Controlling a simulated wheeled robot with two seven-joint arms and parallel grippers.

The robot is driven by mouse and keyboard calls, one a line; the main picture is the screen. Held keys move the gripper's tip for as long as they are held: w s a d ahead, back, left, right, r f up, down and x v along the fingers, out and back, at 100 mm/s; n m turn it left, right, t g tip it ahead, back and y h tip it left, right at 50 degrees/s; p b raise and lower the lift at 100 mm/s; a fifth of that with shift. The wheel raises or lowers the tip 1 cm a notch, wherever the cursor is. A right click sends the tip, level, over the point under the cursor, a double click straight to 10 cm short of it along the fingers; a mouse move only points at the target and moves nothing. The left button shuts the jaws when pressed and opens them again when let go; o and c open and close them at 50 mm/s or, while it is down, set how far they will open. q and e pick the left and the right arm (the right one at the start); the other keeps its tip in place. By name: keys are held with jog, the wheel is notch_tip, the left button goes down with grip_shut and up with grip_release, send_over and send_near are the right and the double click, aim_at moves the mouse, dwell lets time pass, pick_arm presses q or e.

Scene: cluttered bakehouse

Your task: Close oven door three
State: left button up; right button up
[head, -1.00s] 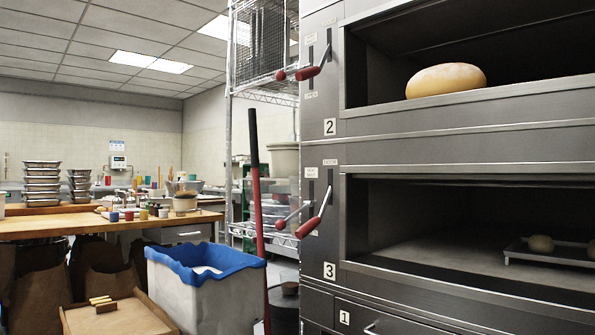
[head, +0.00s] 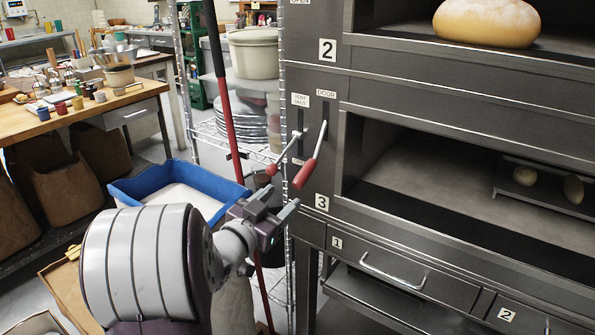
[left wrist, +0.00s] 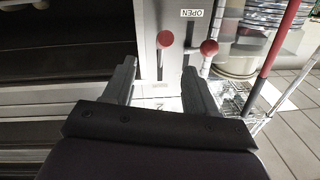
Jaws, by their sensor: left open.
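Oven three (head: 322,203) has its deck open, and I see into its chamber. Its door lever (head: 304,173), with a red grip, angles down from the slot marked DOOR. A vent lever (head: 272,170) with a red end is just left of it. My left gripper (head: 282,194) is open and empty, just below and in front of these red ends. In the left wrist view, two red lever ends (left wrist: 165,40) (left wrist: 209,47) show beyond the open fingers; I cannot tell whether they touch. My right gripper is not in view.
A pan (head: 545,188) with pale dough pieces lies inside deck three. A loaf (head: 487,20) sits in the deck above. A red-and-black pole (head: 228,120) and wire shelving (head: 185,80) stand left of the levers. A blue-rimmed bin (head: 150,168) is behind my left arm.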

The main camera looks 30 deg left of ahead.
aim_at(297, 182)
pick_arm(q)
jog(key=w, duration=1.1)
jog(key=shift+a+f, duration=0.25)
jog(key=shift+a, duration=0.1)
jog(key=shift+w+a, duration=0.1)
jog(key=shift+w, duration=0.2)
grip_shut()
